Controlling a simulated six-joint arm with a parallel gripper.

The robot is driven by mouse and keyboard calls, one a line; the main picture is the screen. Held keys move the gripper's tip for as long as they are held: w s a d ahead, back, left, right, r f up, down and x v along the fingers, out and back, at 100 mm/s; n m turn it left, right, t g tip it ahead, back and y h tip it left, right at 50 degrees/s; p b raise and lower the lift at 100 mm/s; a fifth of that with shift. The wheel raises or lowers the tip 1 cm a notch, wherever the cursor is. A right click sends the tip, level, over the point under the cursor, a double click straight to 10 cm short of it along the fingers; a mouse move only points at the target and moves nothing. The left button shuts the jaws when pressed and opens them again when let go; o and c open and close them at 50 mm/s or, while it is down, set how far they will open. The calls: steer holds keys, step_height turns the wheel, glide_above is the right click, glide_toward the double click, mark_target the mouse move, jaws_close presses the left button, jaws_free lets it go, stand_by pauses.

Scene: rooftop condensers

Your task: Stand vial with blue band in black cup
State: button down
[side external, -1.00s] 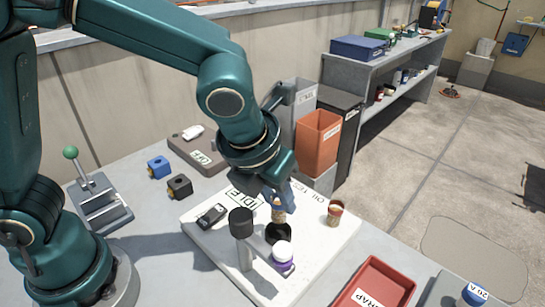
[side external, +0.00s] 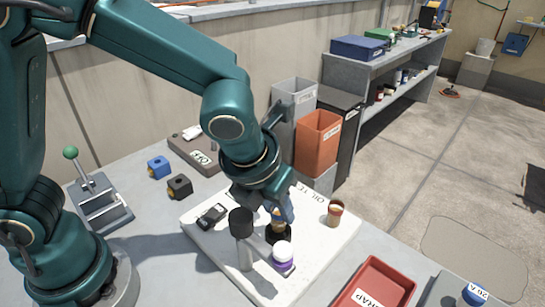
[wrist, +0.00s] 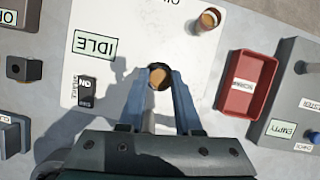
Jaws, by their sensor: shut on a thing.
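My gripper (side external: 281,212) is shut on a small amber vial (side external: 278,225) over the white board. The vial is upright, and its lower part is inside or hidden by the black cup (side external: 278,237). In the wrist view my two blue fingers (wrist: 157,84) sit on either side of the vial's tan top (wrist: 157,76), with the black cup's dark rim (wrist: 165,67) around it. I cannot make out a blue band on the vial, and I cannot tell whether it rests on the cup's bottom.
A post with a black top (side external: 240,221) stands just left of the cup. A white-capped purple-banded vial (side external: 283,256) is close in front. A reddish-brown container (side external: 334,212) stands to the right on the white board (side external: 318,236). A red tray (side external: 376,290) lies front right.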

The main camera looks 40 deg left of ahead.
steer(key=shift+f, duration=0.9)
stand_by(0.8)
steer(key=c, duration=0.5)
jaws_free()
steer(key=shift+v, duration=2.55)
